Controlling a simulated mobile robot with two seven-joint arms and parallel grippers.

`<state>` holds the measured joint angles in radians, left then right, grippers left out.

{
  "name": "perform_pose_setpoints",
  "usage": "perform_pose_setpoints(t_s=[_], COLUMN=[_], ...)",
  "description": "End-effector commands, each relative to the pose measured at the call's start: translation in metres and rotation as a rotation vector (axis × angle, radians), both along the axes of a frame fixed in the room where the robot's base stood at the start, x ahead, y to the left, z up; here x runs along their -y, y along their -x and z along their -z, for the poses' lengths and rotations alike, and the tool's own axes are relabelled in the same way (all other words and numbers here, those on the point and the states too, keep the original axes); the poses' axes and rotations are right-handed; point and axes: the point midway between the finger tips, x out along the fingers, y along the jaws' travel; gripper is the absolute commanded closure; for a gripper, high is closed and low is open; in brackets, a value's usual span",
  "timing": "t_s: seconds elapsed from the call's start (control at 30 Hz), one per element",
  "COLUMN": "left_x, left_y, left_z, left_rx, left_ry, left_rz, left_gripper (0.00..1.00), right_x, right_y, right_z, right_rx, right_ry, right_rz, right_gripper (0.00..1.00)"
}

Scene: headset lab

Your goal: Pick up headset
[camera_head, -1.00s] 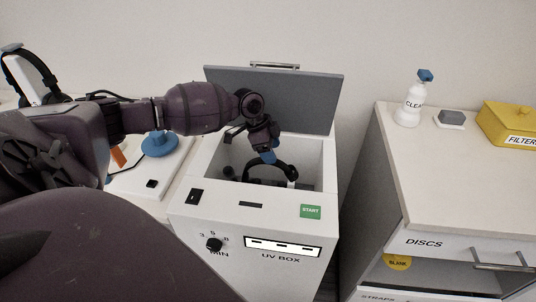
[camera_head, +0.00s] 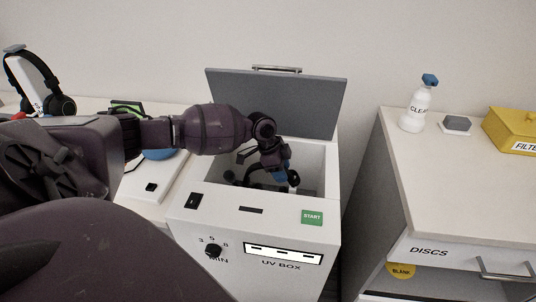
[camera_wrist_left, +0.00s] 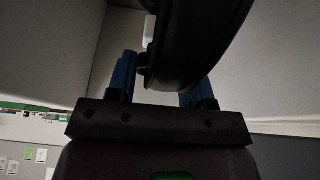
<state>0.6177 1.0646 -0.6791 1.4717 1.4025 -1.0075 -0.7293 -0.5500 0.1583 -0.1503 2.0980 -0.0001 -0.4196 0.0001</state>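A black headset (camera_head: 252,181) lies inside the open UV box (camera_head: 190,222), partly hidden by my left gripper (camera_head: 279,175). The gripper reaches down into the box from above, its blue fingers at the headset. In the left wrist view, a thick black curved part of the headset (camera_wrist_left: 195,35) passes between the two spread blue fingers. A gap shows beside the left finger, and the right finger is partly covered by the headset. My right gripper is not in view.
The grey lid (camera_head: 285,100) stands open behind the box. Another headset (camera_head: 58,103) hangs on a white stand at the far left. On the right counter (camera_head: 440,165) are a spray bottle (camera_head: 416,108), a grey block (camera_head: 457,123) and a yellow filter box (camera_head: 515,128).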

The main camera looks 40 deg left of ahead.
Motion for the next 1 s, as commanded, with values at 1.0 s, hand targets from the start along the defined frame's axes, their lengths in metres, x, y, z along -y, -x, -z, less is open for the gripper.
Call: perform_pose_setpoints(t_s=[1.0], left_x=[0.021], left_y=[0.034], left_z=[-0.017], left_rx=[0.003], left_ry=[0.001], left_rz=[0.002], left_gripper=[1.0], right_x=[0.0], right_y=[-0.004], right_z=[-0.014], right_rx=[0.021], right_ry=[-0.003], right_rz=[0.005], right_gripper=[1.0])
